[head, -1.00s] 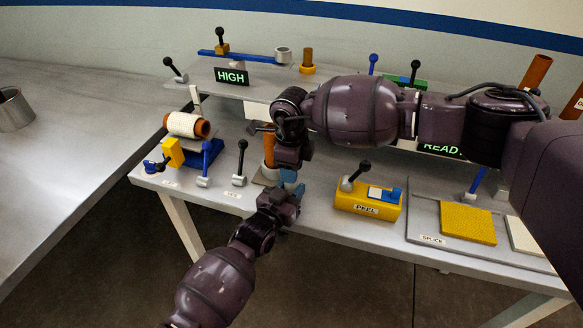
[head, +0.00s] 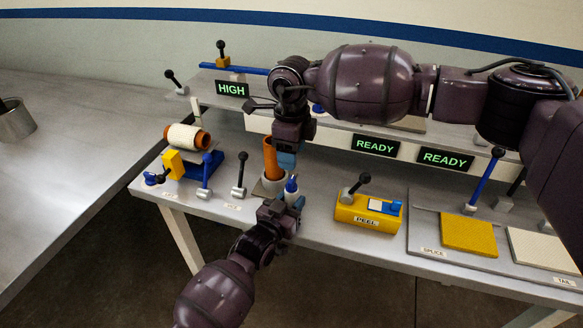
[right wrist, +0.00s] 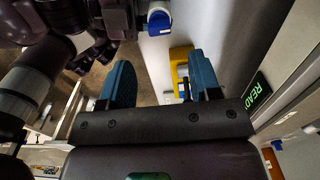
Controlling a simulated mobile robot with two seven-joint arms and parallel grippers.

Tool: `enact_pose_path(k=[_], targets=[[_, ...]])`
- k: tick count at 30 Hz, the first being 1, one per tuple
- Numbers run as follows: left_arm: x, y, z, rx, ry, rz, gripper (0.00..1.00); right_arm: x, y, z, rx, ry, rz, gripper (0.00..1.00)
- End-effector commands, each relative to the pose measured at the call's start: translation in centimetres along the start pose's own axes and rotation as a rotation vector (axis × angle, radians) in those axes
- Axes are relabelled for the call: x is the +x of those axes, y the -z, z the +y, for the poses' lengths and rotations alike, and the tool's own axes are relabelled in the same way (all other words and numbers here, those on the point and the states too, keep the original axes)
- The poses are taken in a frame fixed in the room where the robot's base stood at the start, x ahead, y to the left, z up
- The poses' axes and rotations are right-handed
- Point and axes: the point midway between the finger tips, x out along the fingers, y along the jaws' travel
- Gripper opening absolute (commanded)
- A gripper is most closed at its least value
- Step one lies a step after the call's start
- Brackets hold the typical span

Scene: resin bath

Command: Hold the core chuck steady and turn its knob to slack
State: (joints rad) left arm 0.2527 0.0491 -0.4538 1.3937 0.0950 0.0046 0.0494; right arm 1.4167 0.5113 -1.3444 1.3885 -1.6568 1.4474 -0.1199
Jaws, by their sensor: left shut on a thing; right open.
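The core chuck (head: 262,188) is a grey round base near the table's front edge, with an orange core (head: 270,158) standing upright in it. A knob with a blue tip and white band (head: 291,185) sits at its right front; a blue-and-white part, apparently this knob, shows in the right wrist view (right wrist: 160,20). My left gripper (head: 287,201) is shut at the chuck's front, just below the knob; its fingers hide what they grip, apparently part of the chuck. My right gripper (head: 286,158) is open, above the knob and beside the core; its fingers (right wrist: 155,85) are empty.
To the right is the yellow PEEL block (head: 365,213). The raised shelf behind carries HIGH (head: 232,89) and READY (head: 376,146) signs.

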Motion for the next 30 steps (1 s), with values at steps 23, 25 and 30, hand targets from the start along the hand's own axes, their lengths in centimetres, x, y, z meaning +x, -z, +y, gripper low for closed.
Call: enact_pose_path(k=[23, 25, 30], targets=[[0.0, 0.0, 0.0, 0.0, 0.0, -0.001, 0.45, -3.2, 0.0, 0.0, -0.001, -0.001, 0.0, 0.57], [0.0, 0.0, 0.0, 0.0, 0.0, -0.001, 0.55, -3.2, 0.0, 0.0, -0.001, -0.001, 0.0, 0.57], [0.0, 0.0, 0.0, 0.0, 0.0, 0.0, 0.67, -3.2, 0.0, 0.0, -0.001, -0.001, 0.0, 0.57]])
